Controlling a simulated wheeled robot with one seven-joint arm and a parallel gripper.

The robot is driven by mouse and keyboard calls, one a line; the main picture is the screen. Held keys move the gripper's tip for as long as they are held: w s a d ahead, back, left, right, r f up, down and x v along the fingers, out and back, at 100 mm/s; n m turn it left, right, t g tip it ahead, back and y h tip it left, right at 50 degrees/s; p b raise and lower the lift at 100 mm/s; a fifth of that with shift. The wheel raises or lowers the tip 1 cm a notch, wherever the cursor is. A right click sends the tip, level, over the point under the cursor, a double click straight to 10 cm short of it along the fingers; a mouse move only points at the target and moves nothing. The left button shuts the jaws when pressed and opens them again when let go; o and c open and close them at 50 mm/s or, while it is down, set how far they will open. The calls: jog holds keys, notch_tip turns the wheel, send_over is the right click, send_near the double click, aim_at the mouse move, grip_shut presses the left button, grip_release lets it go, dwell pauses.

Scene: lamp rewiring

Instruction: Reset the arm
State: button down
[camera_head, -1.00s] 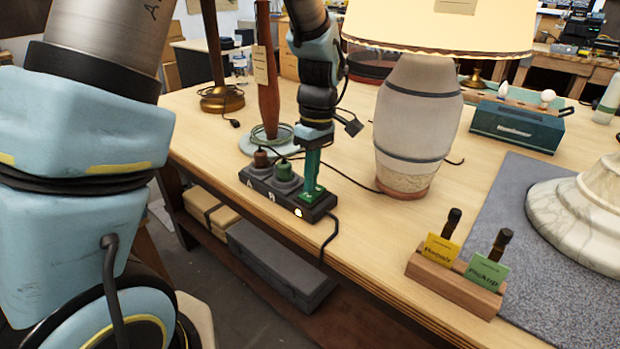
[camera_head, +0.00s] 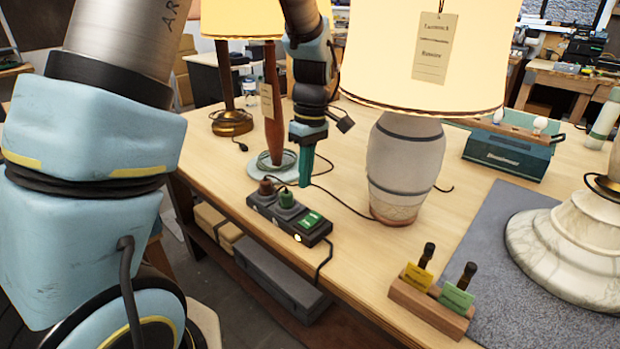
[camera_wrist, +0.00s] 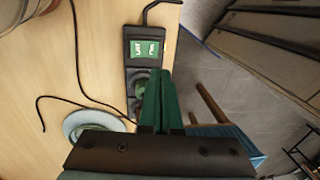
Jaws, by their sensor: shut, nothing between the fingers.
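My gripper (camera_head: 306,180) hangs from my arm above the back side of the black power strip, pointing down. Its green fingers are shut with nothing between them, and they also show in the wrist view (camera_wrist: 160,85). The power strip (camera_head: 287,217) lies near the table's front edge. It holds a brown plug, a green plug (camera_head: 288,200) and a green switch plate (camera_head: 311,220), with a small light at its front end. In the wrist view the strip (camera_wrist: 140,70) is partly hidden behind the fingers.
A lit ceramic lamp (camera_head: 405,165) stands right of my gripper, its wide shade close to my arm. A thin wooden-stem lamp (camera_head: 271,105) stands behind left. A wooden card holder (camera_head: 428,310), teal toolbox (camera_head: 508,152) and marble base (camera_head: 570,235) are to the right. Cords cross the table.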

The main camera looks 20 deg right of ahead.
dwell(0.4)
jog(key=s+a+r+m, duration=0.1)
jog(key=a+m, duration=0.1)
jog(key=a, duration=0.6)
jog(key=s+a+m+t+h, duration=0.1)
jog(key=a+m, duration=0.1)
jog(key=a, duration=0.6)
jog(key=s+a+r+m+t, duration=0.1)
jog(key=a+m, duration=0.2)
jog(key=a, duration=0.6)
jog(key=shift+s+r, duration=0.3)
jog(key=shift+s, duration=0.1)
dwell(1.4)
